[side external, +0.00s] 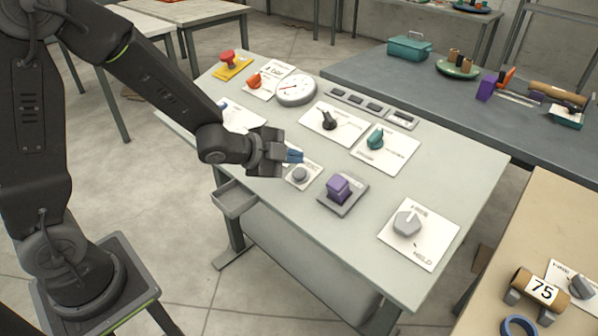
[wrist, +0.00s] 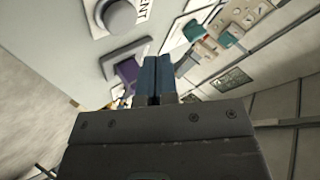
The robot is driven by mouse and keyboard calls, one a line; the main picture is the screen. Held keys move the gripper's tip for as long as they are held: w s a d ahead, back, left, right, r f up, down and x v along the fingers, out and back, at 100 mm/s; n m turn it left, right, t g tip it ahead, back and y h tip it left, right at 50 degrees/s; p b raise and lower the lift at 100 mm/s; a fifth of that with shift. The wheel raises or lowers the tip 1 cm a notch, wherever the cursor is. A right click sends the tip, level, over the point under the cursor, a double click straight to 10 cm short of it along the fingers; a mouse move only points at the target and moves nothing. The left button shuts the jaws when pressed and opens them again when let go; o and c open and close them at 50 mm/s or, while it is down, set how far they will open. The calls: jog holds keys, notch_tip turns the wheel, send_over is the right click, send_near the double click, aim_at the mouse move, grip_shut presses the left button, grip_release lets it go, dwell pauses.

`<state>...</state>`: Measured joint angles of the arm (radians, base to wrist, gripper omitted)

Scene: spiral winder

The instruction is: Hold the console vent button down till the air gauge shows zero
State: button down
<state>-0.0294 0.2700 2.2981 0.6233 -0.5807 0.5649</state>
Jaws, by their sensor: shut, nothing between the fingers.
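The vent button (side external: 299,174) is a round grey cap on a small white plate near the console's front edge. It also shows at the top of the wrist view (wrist: 121,14), beside lettering that reads "ENT". My gripper (side external: 298,156) is shut and empty, its blue fingertips beside and seemingly above the button, not visibly pressing it. The closed fingers also show in the wrist view (wrist: 157,62), pointing away from the button. The air gauge (side external: 296,91) is a round white dial on the console's far part. Its red needle is visible, but the reading is too small to tell.
The grey console (side external: 465,165) carries a purple block (side external: 339,188), a grey knob (side external: 407,223), a green knob (side external: 375,138), a black knob (side external: 327,120), an orange knob (side external: 254,81) and a red button (side external: 227,57). A wooden table (side external: 520,215) stands at the right.

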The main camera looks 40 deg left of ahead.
jog(key=r, duration=0.1)
jog(key=s+r, duration=0.1)
jog(key=shift+r, duration=0.35)
jog(key=s+a+r+n+g+y, duration=0.2)
jog(key=s+a+r+n+y, duration=0.3)
jog(key=s+r+n, duration=0.25)
jog(key=s+d+r+n+g, duration=0.1)
jog(key=s+n+g, duration=0.3)
jog(key=s, duration=1)
jog(key=n, duration=0.3)
jog(key=shift+s+d+r+h, duration=0.15)
jog(key=shift+d+r+h, duration=0.15)
jog(key=shift+d+r, duration=0.05)
jog(key=c, duration=1.8)
grip_release()
jog(key=shift+c, duration=0.2)
